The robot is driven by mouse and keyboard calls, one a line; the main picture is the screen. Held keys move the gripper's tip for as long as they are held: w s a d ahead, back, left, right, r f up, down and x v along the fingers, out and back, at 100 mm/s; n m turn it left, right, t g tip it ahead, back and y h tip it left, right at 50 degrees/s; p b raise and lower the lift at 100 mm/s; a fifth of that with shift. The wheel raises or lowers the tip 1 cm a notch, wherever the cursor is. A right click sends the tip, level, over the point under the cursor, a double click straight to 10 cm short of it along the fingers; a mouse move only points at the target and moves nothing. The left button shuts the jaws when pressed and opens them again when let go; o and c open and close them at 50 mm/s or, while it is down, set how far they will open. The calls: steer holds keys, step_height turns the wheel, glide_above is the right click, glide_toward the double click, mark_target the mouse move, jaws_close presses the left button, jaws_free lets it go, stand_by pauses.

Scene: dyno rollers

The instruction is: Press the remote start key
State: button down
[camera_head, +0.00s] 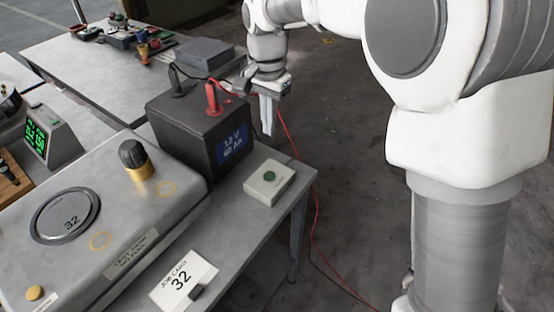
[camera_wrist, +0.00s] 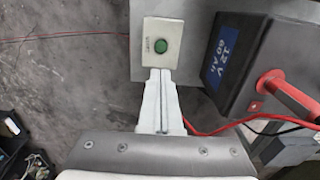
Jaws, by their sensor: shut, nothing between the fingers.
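The remote start key is a round green button (camera_head: 270,176) on a small cream box (camera_head: 262,190), which sits near the right edge of the grey bench. In the wrist view the green button (camera_wrist: 160,46) shows on the box (camera_wrist: 180,33), just beyond my fingertips in the picture. My gripper (camera_head: 268,130) is shut and empty, pointing down. In the head view it hangs behind the box, beside the battery. In the wrist view the closed fingers (camera_wrist: 161,75) lie in line with the button. I cannot tell the exact height gap.
A black 12 V battery (camera_head: 188,135) with black and red clamps stands left of the box. A red cable (camera_head: 312,215) runs down past the bench edge. A grey console (camera_head: 120,205) and a job card (camera_head: 183,280) marked 32 are at the left. Open floor is at the right.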

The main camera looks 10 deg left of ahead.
mark_target(270, 175)
steer(key=shift+w, duration=0.1)
steer(key=shift+f, duration=0.1)
step_height(270, 175, down, 14)
steer(key=shift+b, duration=0.9)
